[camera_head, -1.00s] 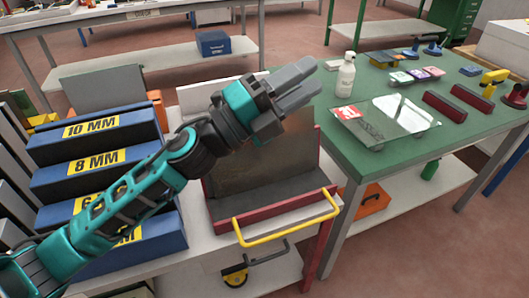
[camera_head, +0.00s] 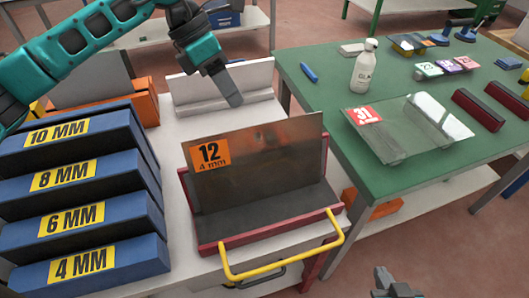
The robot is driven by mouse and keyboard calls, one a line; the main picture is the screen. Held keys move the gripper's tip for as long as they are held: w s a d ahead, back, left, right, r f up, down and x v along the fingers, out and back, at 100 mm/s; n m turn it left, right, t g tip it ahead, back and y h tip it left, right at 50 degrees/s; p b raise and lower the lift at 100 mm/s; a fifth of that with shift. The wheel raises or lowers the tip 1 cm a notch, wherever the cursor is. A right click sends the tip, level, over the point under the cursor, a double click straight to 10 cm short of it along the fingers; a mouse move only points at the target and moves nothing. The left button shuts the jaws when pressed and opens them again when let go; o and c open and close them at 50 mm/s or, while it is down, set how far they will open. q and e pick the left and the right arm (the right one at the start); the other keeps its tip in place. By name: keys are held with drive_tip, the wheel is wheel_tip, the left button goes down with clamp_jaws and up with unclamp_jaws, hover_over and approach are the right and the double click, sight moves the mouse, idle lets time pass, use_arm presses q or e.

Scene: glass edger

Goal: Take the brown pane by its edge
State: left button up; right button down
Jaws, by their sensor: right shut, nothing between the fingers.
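The brown pane (camera_head: 262,158) stands on its long edge, leaning slightly back, in a dark-lined red tray (camera_head: 215,247) with a yellow handle. It bears an orange label reading 12, 4 mm, at its upper left. My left gripper (camera_head: 235,99) points down above and behind the pane, in front of the white rack, and is apart from the pane. Its fingers overlap from this side, so its opening cannot be judged. My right gripper (camera_head: 390,282) shows at the bottom edge, right of the tray, shut and empty.
Blue slotted boxes (camera_head: 72,217) marked 4 to 10 MM stand left of the tray. A white rack (camera_head: 190,92) is behind it. On the green table (camera_head: 323,98) are a clear pane (camera_head: 400,130) labelled 31, a white bottle (camera_head: 364,68) and dark red blocks (camera_head: 478,110).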

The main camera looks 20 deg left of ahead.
sight(257, 134)
use_arm(q)
drive_tip(key=shift+s+x, duration=0.2)
drive_tip(key=shift+x, duration=2.85)
drive_tip(key=shift+s+x, duration=0.2)
drive_tip(key=shift+x, duration=2.85)
drive_tip(key=shift+c, duration=0.2)
clamp_jaws()
drive_tip(key=shift+r, duration=0.15)
